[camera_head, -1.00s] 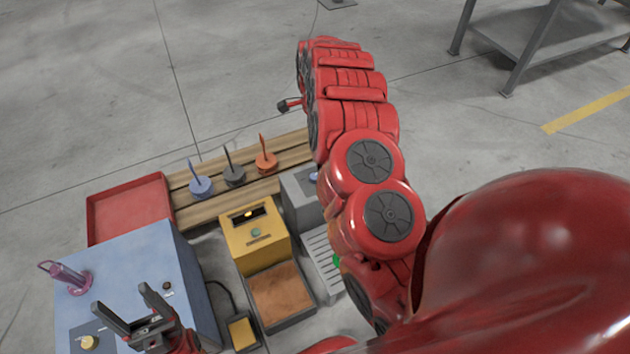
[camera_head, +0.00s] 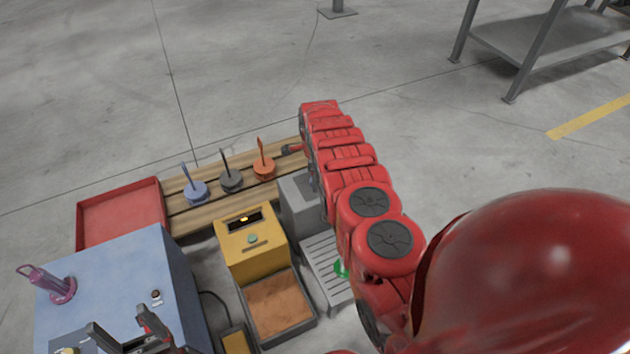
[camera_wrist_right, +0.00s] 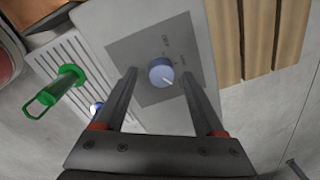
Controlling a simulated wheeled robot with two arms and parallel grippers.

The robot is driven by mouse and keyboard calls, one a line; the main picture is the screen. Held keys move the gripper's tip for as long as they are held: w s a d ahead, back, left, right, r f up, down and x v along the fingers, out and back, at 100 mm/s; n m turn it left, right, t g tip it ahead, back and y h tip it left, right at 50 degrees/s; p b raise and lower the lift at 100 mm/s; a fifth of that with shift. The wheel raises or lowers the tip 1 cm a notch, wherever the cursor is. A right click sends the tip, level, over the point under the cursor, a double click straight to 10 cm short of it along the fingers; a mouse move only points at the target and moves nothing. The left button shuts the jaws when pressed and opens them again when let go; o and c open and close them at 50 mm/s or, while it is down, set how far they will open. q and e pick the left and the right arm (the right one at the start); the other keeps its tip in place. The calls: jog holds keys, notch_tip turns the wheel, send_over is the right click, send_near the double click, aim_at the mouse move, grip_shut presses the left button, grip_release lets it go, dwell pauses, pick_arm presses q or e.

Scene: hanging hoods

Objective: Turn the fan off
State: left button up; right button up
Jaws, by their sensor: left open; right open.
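A round blue-white knob (camera_wrist_right: 161,73) with a pointer mark sits on a dark grey labelled plate (camera_wrist_right: 140,47) in the right wrist view; the label is too small to read surely. The plate is on a light grey box, which shows partly behind my right arm in the head view (camera_head: 298,205). My right gripper (camera_wrist_right: 160,77) is open, its fingers on either side of the knob with gaps visible. My left gripper (camera_head: 122,338) is open and empty over the blue box's front. I cannot identify a fan.
A blue box (camera_head: 115,270) carries a purple handled piece (camera_head: 55,285) and a small switch (camera_head: 155,296). A yellow box (camera_head: 250,255), red tray (camera_head: 120,213) and wooden slats (camera_head: 210,215) stand nearby. A green handled piece (camera_wrist_right: 52,92) is close to the right gripper.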

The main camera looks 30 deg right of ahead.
jog(key=shift+f, duration=0.25)
grip_shut()
